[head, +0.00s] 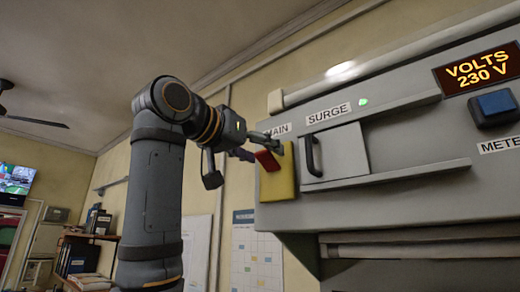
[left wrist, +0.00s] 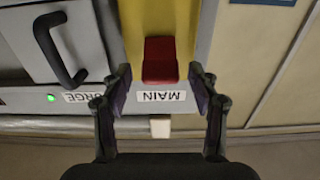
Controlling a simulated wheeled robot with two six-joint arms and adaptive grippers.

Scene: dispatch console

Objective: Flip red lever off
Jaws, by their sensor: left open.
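The red lever (head: 267,160) sits on a yellow plate (head: 278,184) at the left end of the grey console, by the MAIN label. In the head view it sticks out from the plate and slants down. My left gripper (head: 262,149) is open right at the lever, and its fingers partly cover it. In the left wrist view, which is upside down, the red lever (left wrist: 160,62) stands between the two spread fingers (left wrist: 161,84), with a gap on each side. The MAIN label (left wrist: 161,96) also shows between them. My right gripper is not in view.
Beside the plate is a grey SURGE panel (head: 342,155) with a black handle (head: 312,156) and a green light (head: 363,102) above. A blue button (head: 495,106) and a VOLTS 230 V display (head: 477,69) are at far right.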

